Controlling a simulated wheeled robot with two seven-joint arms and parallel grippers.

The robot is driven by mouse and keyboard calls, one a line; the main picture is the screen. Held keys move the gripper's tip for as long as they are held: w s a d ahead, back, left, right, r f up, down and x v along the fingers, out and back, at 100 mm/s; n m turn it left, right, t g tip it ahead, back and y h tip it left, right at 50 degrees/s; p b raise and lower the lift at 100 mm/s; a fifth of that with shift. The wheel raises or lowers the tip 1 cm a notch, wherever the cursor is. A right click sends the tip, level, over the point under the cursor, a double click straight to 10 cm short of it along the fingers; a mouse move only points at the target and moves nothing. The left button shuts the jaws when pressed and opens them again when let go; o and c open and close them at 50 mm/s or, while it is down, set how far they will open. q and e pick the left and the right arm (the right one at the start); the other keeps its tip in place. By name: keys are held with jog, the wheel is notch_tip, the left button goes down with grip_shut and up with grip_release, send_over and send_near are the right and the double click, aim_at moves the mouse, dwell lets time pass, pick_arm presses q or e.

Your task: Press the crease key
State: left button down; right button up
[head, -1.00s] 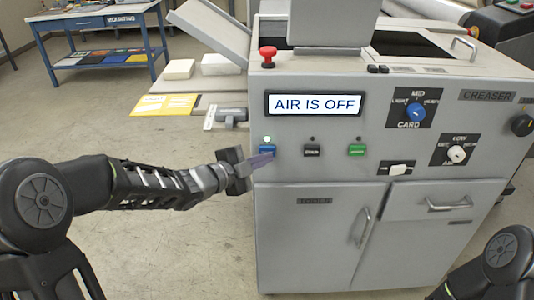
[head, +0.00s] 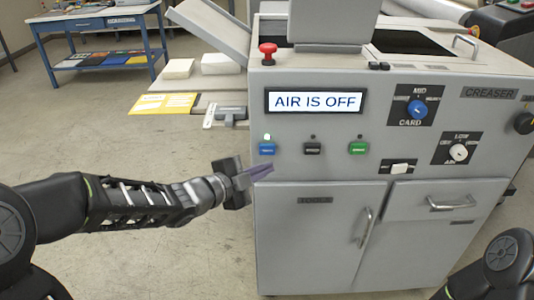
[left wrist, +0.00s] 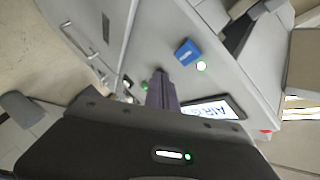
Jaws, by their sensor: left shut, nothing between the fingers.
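The creaser front panel (head: 300,180) has a row of three keys: a blue key (head: 267,149), a black key (head: 312,149) and a green key (head: 358,148). Their small labels are too blurred to read, so I cannot tell which is the crease key. The lamp above the blue key is lit whitish; the other two lamps are dark. The display (head: 315,102) reads "AIR IS OFF". My left gripper (head: 268,170) is shut and empty, its fingertips just below the blue key. In the left wrist view the blue key (left wrist: 187,52) stands clear of the fingers (left wrist: 162,92).
A red stop button (head: 267,53) tops the machine. To the right are the blue CARD knob (head: 418,110), a white knob (head: 458,152) and a white switch (head: 400,168). Cabinet handles (head: 366,227) stick out below. A feed table with a yellow sheet (head: 163,103) juts left.

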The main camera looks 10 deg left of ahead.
pick_arm(q)
jog(key=shift+s+d, duration=0.15)
jog(key=shift+s, duration=0.4)
jog(key=shift+s+d, duration=0.15)
jog(key=shift+s, duration=0.35)
